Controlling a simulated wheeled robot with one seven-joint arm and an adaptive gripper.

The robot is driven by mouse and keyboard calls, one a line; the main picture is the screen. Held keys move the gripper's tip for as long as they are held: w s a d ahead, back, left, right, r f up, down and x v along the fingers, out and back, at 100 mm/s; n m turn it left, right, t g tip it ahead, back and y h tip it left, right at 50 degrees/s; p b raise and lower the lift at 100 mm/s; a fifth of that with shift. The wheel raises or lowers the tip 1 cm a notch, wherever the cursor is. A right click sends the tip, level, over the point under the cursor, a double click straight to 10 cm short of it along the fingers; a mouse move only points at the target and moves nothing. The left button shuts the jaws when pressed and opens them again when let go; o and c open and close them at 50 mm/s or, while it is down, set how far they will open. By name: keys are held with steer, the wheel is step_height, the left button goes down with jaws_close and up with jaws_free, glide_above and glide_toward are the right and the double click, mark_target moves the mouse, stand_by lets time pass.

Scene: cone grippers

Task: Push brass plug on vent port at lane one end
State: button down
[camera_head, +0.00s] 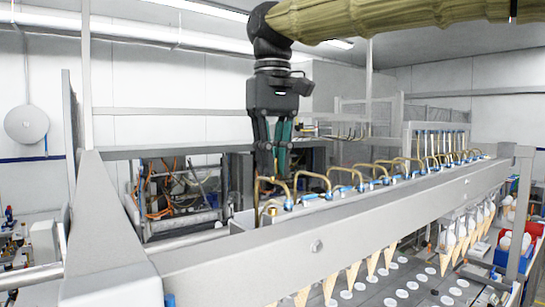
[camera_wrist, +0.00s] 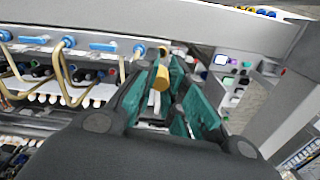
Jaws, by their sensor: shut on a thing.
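My gripper (camera_head: 273,170) points down above the near left end of the long metal beam. Its teal-padded fingers are shut on the brass plug, a short gold cylinder (camera_wrist: 161,78) that shows between the pads in the wrist view. The plug is mostly hidden by the fingers in the head view. A small brass fitting (camera_head: 271,208), which looks like the vent port, sits on the beam end just below the fingers. I cannot tell whether plug and port touch.
Curved brass tubes (camera_head: 317,177) and blue valve handles (camera_head: 345,189) line the beam (camera_head: 330,233), the nearest tube close beside my fingers. Ice cream cones (camera_head: 352,273) hang below. An upright post (camera_head: 98,210) stands at left.

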mark_target(272, 178)
steer(key=shift+w+f, duration=0.25)
steer(key=shift+w, duration=0.05)
steer(key=shift+s+d+f+b, duration=0.1)
steer(key=shift+s+f+b, duration=0.35)
steer(key=shift+s, duration=0.35)
steer(key=shift+f, duration=0.35)
steer(key=shift+w+f, duration=0.5)
steer(key=shift+f, duration=0.15)
steer(key=shift+s+r, duration=0.15)
steer(key=shift+s, duration=0.25)
steer(key=shift+w, duration=0.3)
steer(key=shift+p, duration=0.3)
steer(key=shift+s, duration=0.2)
steer(key=shift+f+b, duration=0.35)
steer(key=shift+f, duration=0.95)
stand_by(1.1)
